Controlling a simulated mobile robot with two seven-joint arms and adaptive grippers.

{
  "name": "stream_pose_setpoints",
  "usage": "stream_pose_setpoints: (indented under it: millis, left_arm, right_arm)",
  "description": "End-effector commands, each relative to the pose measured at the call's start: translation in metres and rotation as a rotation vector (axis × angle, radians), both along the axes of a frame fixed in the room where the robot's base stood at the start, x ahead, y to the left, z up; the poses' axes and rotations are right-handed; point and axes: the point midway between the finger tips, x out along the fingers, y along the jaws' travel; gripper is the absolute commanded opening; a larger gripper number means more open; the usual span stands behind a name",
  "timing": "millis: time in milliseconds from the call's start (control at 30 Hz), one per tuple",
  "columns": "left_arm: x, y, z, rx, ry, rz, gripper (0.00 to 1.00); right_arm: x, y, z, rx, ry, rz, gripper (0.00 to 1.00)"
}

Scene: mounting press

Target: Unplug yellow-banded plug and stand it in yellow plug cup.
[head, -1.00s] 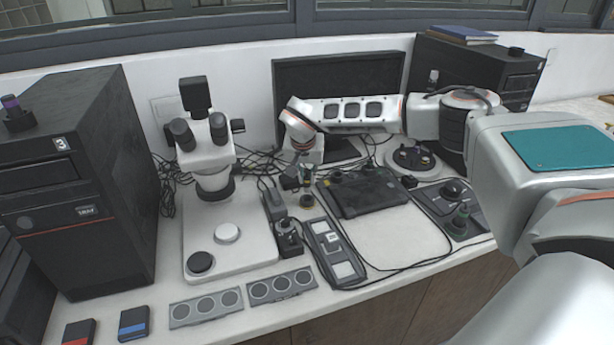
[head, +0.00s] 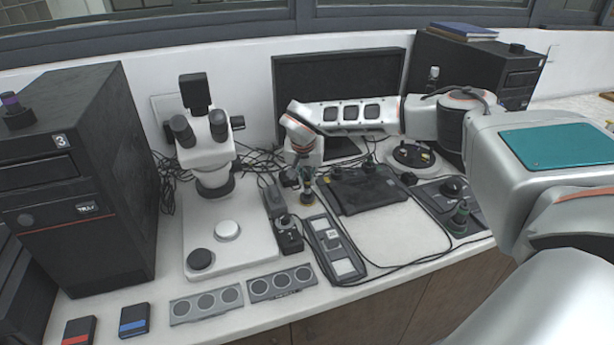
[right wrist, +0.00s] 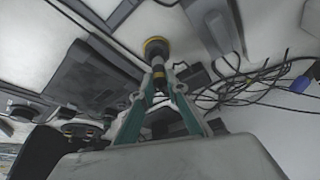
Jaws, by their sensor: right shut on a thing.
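My right gripper (head: 304,182) points down beside the microscope base. It is shut on the yellow-banded plug (right wrist: 159,70), whose yellow band shows between the green fingertips (right wrist: 161,84) in the right wrist view. The yellow plug cup (right wrist: 157,45), a dark cup with a yellow rim, lies directly beyond the plug's end. In the head view the yellow cup (head: 307,198) is right under the gripper, and the plug overlaps it. I cannot tell how far the plug is inside the cup. My left gripper is not in view.
The microscope (head: 212,238) stands left of the gripper. A grey power strip (head: 333,248) and a small black device (head: 289,234) are close in front. A dark flat case (head: 368,192) lies to the right. Loose cables (right wrist: 255,78) run nearby.

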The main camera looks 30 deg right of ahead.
Motion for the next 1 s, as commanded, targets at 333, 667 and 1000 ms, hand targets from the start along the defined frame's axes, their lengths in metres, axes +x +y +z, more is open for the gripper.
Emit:
stream_pose_setpoints:
  millis: [333, 667, 1000]
  left_arm:
    - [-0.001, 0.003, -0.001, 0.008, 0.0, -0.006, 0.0]
    - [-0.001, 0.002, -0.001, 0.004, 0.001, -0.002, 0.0]
    - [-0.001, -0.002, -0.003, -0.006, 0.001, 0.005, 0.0]
  right_arm:
    - [0.0, 0.0, -0.007, 0.0, 0.0, 0.0, 0.0]
    - [0.0, 0.0, -0.008, 0.0, 0.0, 0.0, 0.0]
    - [0.0, 0.0, -0.016, 0.0, 0.0, 0.0, 0.0]
